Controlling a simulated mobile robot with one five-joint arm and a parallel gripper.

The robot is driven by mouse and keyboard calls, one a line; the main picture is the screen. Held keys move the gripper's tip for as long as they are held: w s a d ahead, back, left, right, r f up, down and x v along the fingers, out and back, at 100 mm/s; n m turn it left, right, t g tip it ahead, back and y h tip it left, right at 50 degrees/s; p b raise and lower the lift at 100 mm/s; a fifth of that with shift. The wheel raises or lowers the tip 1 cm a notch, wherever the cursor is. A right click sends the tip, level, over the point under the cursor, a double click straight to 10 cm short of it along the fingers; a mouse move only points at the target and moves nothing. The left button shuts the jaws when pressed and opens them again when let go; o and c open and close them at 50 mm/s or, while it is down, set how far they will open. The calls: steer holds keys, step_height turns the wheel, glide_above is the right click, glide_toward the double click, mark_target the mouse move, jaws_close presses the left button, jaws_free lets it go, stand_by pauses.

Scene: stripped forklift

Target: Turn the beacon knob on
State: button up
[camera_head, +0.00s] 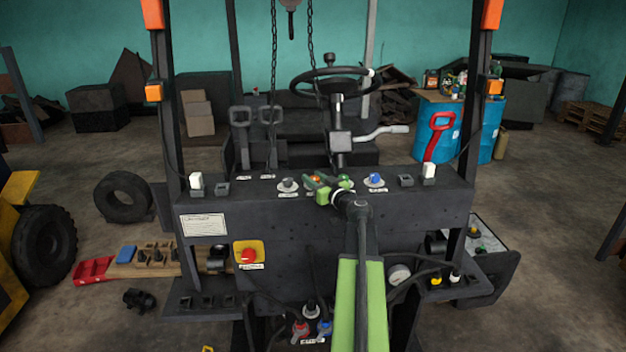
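A row of small knobs sits on top of the dark dash panel (250,188). It has a grey knob (287,184), an orange knob (314,180) partly covered by my gripper, a green knob (346,179) and a blue knob (375,178). The labels are too small to read, so I cannot tell which is the beacon knob. My green and black gripper (316,190) reaches up from the bottom to the panel's front edge, its tips at or just in front of the orange knob. Contact and finger opening are unclear.
White switches (196,182) (429,171) stand at both panel ends. The steering wheel (336,80) and two levers (255,125) are behind the panel. A red emergency button (248,256) is on its front. Dark posts rise at both sides, with chains hanging between.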

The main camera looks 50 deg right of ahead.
jaws_close()
steer(key=shift+s, duration=0.1)
stand_by(1.1)
steer(key=o, duration=0.6)
jaws_free()
